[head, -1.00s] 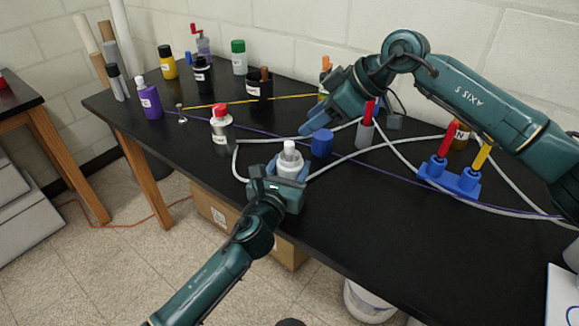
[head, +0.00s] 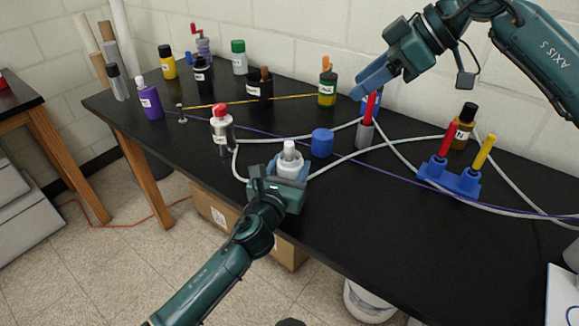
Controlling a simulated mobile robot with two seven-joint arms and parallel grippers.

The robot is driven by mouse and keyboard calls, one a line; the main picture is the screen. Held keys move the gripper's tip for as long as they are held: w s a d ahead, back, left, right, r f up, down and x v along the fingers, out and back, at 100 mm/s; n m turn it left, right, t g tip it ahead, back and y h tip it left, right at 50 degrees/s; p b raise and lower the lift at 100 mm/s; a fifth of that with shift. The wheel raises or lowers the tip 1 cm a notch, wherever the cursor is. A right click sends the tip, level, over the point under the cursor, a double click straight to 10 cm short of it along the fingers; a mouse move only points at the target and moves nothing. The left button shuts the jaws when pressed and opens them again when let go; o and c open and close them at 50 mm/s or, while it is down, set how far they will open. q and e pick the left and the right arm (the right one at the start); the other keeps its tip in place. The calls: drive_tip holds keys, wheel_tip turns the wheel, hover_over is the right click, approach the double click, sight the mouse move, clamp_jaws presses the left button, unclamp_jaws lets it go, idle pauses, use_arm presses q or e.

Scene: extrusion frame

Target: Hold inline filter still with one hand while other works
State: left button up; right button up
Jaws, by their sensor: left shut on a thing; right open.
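The inline filter appears to be the white, bottle-like piece (head: 289,160) near the front edge of the black table, with a tube at each side. My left gripper (head: 288,178) is shut on it from the front, and its blue fingertips show beside the white body. The filter stands upright, and its lower part is hidden by the gripper. My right gripper (head: 370,86) is open and empty, raised above the table near the back wall. It is close above a grey holder with a red handle (head: 368,113). A blue cap (head: 322,142) lies right of the filter.
White tubing (head: 400,160) and a purple cord (head: 330,156) run across the black table (head: 330,230). A blue rack (head: 450,180) with red and yellow handles stands at right. Several bottles, including a red-capped one (head: 222,128), stand at left. The front right tabletop is clear.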

use_arm(q)
drive_tip(key=o, duration=1.1)
